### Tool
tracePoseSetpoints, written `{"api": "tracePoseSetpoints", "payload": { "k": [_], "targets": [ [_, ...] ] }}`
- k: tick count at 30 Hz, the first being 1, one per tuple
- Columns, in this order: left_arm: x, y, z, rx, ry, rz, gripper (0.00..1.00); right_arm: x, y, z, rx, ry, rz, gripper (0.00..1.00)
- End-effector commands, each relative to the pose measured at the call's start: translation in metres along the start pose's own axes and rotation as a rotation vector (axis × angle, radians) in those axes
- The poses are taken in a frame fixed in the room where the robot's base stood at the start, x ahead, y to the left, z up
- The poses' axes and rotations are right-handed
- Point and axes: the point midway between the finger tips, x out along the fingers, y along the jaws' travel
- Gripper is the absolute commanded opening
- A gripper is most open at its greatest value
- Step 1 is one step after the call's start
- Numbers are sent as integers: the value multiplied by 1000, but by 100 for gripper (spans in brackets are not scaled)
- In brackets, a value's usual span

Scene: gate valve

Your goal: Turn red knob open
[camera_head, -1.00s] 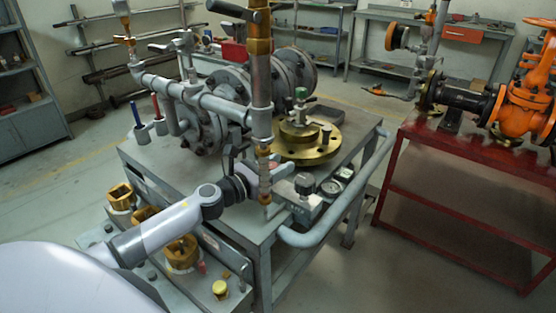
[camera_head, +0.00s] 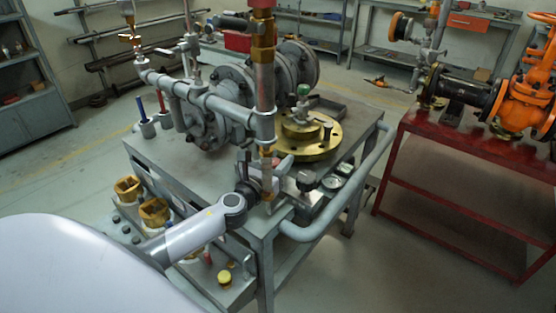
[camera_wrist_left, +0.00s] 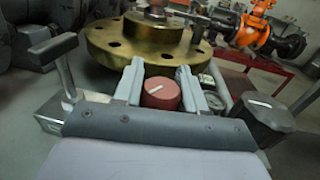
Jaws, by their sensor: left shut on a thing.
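The red knob (camera_wrist_left: 161,97) shows in the left wrist view, round, with a white line on its top that runs nearly crosswise with a slight tilt. My left gripper (camera_wrist_left: 161,88) has one grey finger on each side of it and is shut on it. In the head view my left gripper (camera_head: 264,174) is at the near edge of the grey table, partly hidden behind the upright pipe. Only a small bit of red shows beside it there. My right gripper is in neither current view.
A brass flange (camera_head: 322,148) sits just behind the knob. A dark knob (camera_wrist_left: 262,118) and a gauge stand to its right, and a lever handle (camera_wrist_left: 52,50) to its left. The upright pipe (camera_head: 265,85) is close to my gripper. A grey rail (camera_head: 330,222) edges the table.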

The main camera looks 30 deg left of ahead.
Motion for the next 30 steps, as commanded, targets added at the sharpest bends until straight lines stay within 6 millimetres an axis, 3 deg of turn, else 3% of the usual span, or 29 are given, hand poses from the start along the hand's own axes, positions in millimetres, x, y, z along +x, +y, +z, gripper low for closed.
{"api": "tracePoseSetpoints", "payload": {
  "k": [2,3,4,17,30],
  "targets": [
    [0,0,1,1,-2,0,10,0,0,0,1,0,-1,43],
    [0,0,1,1,-2,0,44,0,0,0,1,0,-1,43],
    [0,0,1,1,-2,0,46,0,0,0,1,0,-1,43],
    [0,0,-2,3,-1,-37,46,3,-1,4,-3,2,-3,43],
    [-1,-5,-4,3,-1,-329,46,26,0,35,-2,1,-2,43]
  ]
}}
